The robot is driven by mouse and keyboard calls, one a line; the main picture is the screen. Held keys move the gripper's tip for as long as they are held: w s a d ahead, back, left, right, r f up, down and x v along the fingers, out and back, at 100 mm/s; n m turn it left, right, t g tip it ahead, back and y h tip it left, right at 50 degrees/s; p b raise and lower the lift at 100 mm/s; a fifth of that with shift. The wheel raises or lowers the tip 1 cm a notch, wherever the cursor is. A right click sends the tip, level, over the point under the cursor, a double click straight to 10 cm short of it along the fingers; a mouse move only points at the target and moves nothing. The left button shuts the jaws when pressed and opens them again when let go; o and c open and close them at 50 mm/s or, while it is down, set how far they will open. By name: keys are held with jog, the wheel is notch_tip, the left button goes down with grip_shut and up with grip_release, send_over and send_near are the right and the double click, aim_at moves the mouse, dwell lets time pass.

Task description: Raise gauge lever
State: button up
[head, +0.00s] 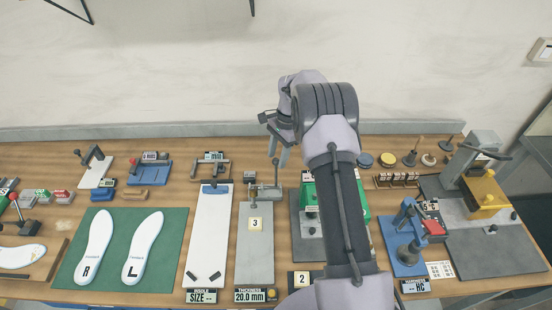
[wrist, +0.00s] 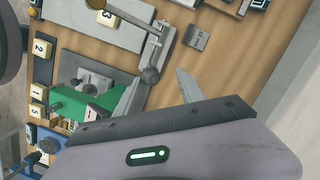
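The thickness gauge is the grey plate (head: 255,235) marked 3, with its small metal mechanism (head: 266,192) at the back; its display reads 20.0 mm. The gauge lever shows in the wrist view as a thin grey rod ending in a dark ball knob (wrist: 150,75). My gripper (head: 278,156) is open above the back of the gauge, fingers pointing down. In the wrist view my gripper (wrist: 160,84) has its fingers on either side of the knob, nearer the left finger. Nothing is held. I cannot tell if a finger touches the knob.
A green device (wrist: 92,98) stands right beside the gauge, close to my left finger in the wrist view. A small grey block (wrist: 197,38) lies near the lever. A white insole size board (head: 209,240) is left of the gauge. My arm hides part of the bench.

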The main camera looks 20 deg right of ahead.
jog(key=w+p+v, duration=0.1)
jog(key=p+v, duration=1)
jog(key=v, duration=0.3)
jog(key=shift+d, duration=0.2)
jog(key=shift+w, duration=0.1)
jog(key=s+p+v, duration=0.1)
jog(key=p+v, duration=0.7)
jog(key=v, duration=0.9)
jog(key=shift+w+r+p, duration=0.2)
jog(key=shift+w+p, duration=0.2)
jog(key=shift+w, duration=0.05)
